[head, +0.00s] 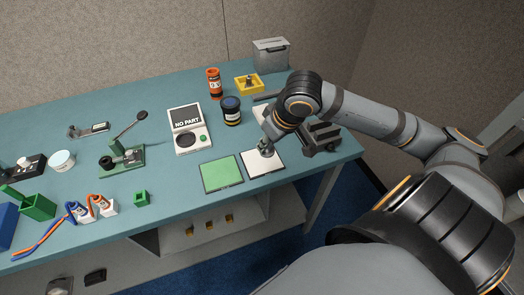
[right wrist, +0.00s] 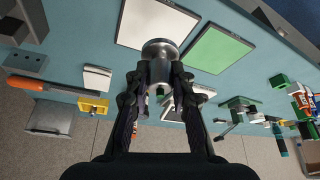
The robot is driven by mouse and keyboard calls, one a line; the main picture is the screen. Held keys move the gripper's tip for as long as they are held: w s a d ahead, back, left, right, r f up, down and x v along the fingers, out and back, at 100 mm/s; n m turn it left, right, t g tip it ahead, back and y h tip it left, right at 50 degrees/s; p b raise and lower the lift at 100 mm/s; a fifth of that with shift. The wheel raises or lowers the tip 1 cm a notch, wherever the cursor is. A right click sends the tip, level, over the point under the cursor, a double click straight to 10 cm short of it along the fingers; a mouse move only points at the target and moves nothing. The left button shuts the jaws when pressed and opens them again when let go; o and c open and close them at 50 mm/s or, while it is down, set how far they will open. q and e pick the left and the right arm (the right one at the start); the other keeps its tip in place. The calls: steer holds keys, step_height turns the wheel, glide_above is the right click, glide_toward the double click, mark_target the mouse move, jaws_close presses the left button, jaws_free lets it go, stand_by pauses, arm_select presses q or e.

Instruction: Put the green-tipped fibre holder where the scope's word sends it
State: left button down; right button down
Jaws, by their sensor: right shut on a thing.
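The scope (head: 186,128) is a white unit with a screen reading "NO PART", standing mid-table. My right gripper (head: 266,148) is over the white pad (head: 262,164). In the right wrist view its fingers (right wrist: 160,72) are shut on a grey metal cylindrical piece (right wrist: 160,48) with a round end. No green tip shows on this piece, so I cannot tell whether it is the fibre holder. The green pad (head: 221,174) lies just left of the white pad; it also shows in the right wrist view (right wrist: 220,48). My left gripper is not in view.
A dark slotted block (head: 321,136) is right of the gripper. A green lever stand (head: 122,160), green cube (head: 141,198) and orange and blue leads (head: 55,228) are left.

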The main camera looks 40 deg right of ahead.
steer(key=shift+w+a+f, duration=0.15)
steer(key=shift+w+f, duration=0.05)
steer(key=shift+f, duration=0.2)
steer(key=w+f, duration=0.1)
steer(key=w+f+b, duration=0.1)
steer(key=w+f, duration=0.1)
steer(key=shift+d+f, duration=0.25)
steer(key=shift+d, duration=0.15)
steer(key=shift+w+f, duration=0.1)
steer(key=shift+f, duration=1.65)
steer(key=shift+f, duration=0.1)
steer(key=c, duration=1.2)
jaws_free()
steer(key=shift+o, duration=0.2)
